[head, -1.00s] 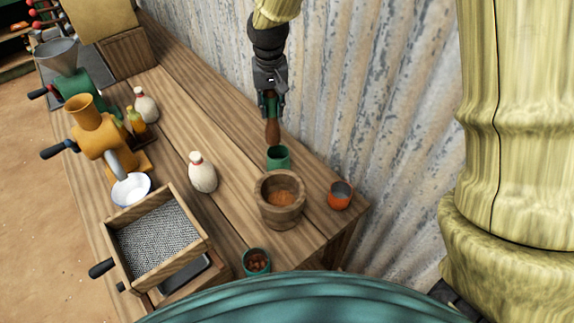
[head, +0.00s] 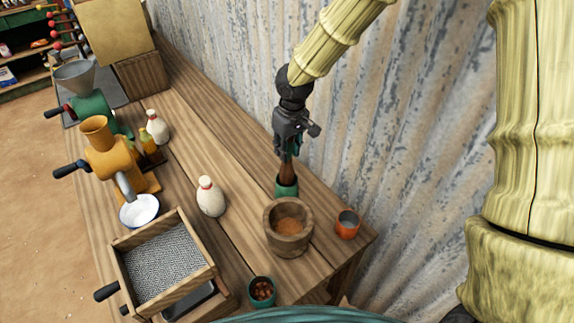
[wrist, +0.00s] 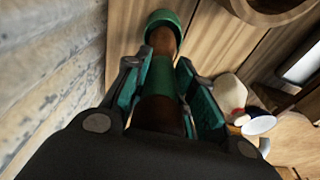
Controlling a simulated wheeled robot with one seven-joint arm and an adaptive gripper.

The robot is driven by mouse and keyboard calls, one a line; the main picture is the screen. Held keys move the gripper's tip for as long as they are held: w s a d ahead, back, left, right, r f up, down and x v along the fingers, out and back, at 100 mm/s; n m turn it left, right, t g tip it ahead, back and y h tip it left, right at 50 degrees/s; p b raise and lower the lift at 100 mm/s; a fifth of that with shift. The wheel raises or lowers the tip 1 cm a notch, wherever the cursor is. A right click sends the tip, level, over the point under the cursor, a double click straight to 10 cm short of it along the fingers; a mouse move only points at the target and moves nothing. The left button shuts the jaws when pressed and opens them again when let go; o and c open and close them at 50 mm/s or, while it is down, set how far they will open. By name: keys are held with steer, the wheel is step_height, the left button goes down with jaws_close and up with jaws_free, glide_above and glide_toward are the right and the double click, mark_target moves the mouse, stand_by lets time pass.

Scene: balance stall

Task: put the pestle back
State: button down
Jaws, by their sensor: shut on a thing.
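The pestle (head: 287,173) is a brown wooden rod with a green band, held upright in my gripper (head: 289,150). My gripper is shut on it. Its lower end is at the mouth of the green cup (head: 287,188) and appears to be inside it. In the wrist view the pestle (wrist: 163,42) runs down between the green finger pads of my gripper (wrist: 160,85) to the green cup (wrist: 160,18). The cup's floor is hidden. The wooden mortar (head: 288,242) stands just in front of the cup with orange-brown powder in it.
An orange cup (head: 347,229) stands right of the mortar, and a green cup of brown pieces (head: 262,291) in front. A white bottle (head: 211,199), sieve box (head: 166,262) and yellow grinder (head: 111,156) stand left. The corrugated wall (head: 400,120) is close on the right.

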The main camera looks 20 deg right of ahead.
steer(key=shift+f+p, duration=0.55)
steer(key=shift+f, duration=2.3)
steer(key=shift+f, duration=0.1)
steer(key=shift+f, duration=0.1)
steer(key=c, duration=1.2)
jaws_free()
steer(key=shift+s+d+r+b, duration=0.1)
steer(key=shift+s+r+b, duration=0.2)
steer(key=shift+r, duration=1.75)
steer(key=shift+s+d+r+b, duration=0.15)
steer(key=shift+r+b, duration=0.25)
steer(key=shift+r, duration=1.65)
steer(key=shift+s+r+b, duration=0.3)
steer(key=shift+r+b, duration=0.05)
steer(key=shift+r, duration=1.7)
